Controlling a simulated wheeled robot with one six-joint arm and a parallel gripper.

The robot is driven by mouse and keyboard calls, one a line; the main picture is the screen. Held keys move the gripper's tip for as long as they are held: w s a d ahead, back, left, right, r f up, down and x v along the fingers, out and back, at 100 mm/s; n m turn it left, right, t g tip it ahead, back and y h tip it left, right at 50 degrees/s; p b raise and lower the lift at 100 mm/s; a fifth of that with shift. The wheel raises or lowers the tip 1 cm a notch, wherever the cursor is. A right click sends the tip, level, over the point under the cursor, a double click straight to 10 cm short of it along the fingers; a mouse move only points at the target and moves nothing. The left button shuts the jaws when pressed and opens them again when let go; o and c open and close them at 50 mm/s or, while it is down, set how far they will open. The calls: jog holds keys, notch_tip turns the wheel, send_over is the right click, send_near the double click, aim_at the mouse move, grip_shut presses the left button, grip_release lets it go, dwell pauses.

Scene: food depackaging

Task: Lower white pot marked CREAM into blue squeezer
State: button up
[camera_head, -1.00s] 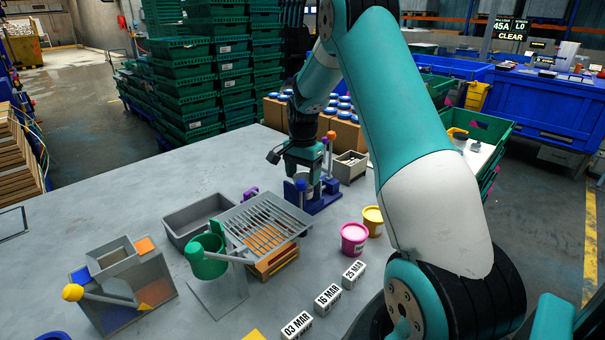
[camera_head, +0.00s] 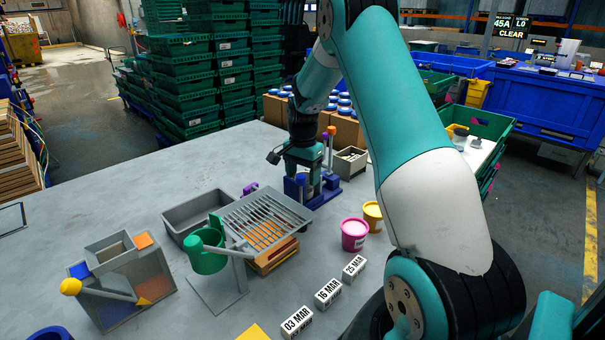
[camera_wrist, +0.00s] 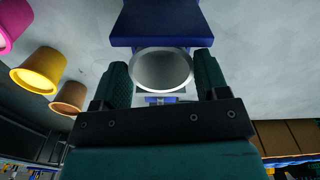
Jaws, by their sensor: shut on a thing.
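The blue squeezer (camera_head: 323,191) stands on the table near its far right edge, and its blue part also shows in the wrist view (camera_wrist: 155,25). My gripper (camera_wrist: 161,75) is shut on the white pot (camera_wrist: 162,69), with a dark green finger on each side of it. In the wrist view the pot shows as a pale round rim right beside the blue squeezer. In the head view my gripper (camera_head: 303,178) is at the squeezer and hides the pot. The CREAM marking is not visible, and I cannot tell whether the pot touches the squeezer base.
A pink pot (camera_head: 354,235) and a yellow pot (camera_head: 372,216) stand right of the squeezer. A grey grate (camera_head: 262,222), a grey tray (camera_head: 197,212) and a green cup (camera_head: 207,254) stand nearer. A small grey box (camera_head: 350,161) is behind. Date blocks (camera_head: 328,292) lie in front.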

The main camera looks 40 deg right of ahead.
jog(key=shift+f, duration=0.5)
dwell(0.3)
jog(key=o, duration=1.1)
jog(key=shift+o, duration=0.2)
jog(key=shift+r, duration=0.1)
